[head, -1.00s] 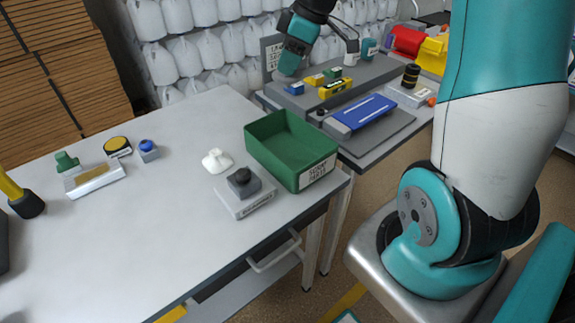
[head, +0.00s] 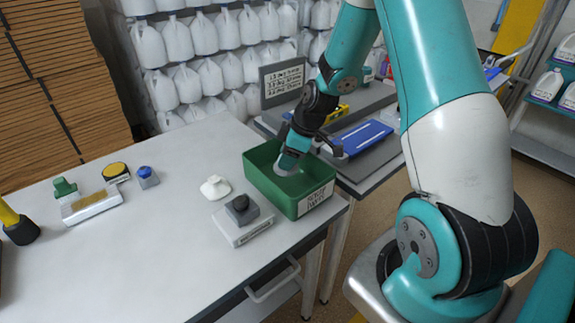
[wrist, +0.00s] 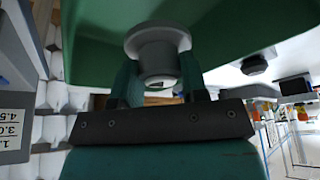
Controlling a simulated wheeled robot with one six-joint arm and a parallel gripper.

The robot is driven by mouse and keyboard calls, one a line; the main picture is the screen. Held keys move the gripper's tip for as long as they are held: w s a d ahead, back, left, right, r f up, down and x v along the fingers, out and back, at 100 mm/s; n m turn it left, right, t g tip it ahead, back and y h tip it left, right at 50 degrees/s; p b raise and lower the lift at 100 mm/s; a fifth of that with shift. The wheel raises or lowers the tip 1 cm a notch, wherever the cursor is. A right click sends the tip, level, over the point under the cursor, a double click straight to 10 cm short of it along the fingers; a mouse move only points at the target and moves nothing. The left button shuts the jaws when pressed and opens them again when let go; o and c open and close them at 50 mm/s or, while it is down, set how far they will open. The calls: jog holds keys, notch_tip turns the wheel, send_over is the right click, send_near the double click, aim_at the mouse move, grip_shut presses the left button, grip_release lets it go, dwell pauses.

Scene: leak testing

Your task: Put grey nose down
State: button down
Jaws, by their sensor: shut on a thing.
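The grey nose (wrist: 158,50) is a round, flanged piece held between the two fingers of my gripper (wrist: 158,78) in the wrist view. The flange points away from the gripper body. In the head view my gripper (head: 288,164) reaches down into the open green bin (head: 262,189), inside its walls. The nose is hard to make out there. Green bin surface (wrist: 230,25) fills the top of the wrist view around the nose. I cannot tell whether the nose touches the bin.
A white nose-like piece (head: 215,187) and a grey block with a dark knob (head: 242,212) stand left of the bin on the white table (head: 130,260). A blue-topped block (head: 148,177) is farther left. A side bench with a blue tool (head: 362,138) adjoins at right.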

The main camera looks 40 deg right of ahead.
jog(key=shift+f, duration=1.7)
jog(key=shift+f, duration=0.2)
jog(key=c, duration=0.6)
grip_release()
jog(key=shift+r, duration=0.1)
jog(key=shift+c, duration=0.2)
jog(key=b+v, duration=0.2)
jog(key=v, duration=0.9)
jog(key=s+a+r+g, duration=0.1)
jog(key=s+a+r, duration=0.25)
jog(key=a, duration=0.45)
jog(key=s+a+r, duration=0.2)
jog(key=a+r, duration=0.3)
jog(key=a, duration=0.3)
jog(key=s+a+r+m+g, duration=0.2)
jog(key=s+a, duration=0.7)
jog(key=s, duration=0.6)
jog(key=shift+r+y, duration=0.4)
jog(key=shift+r, duration=0.15)
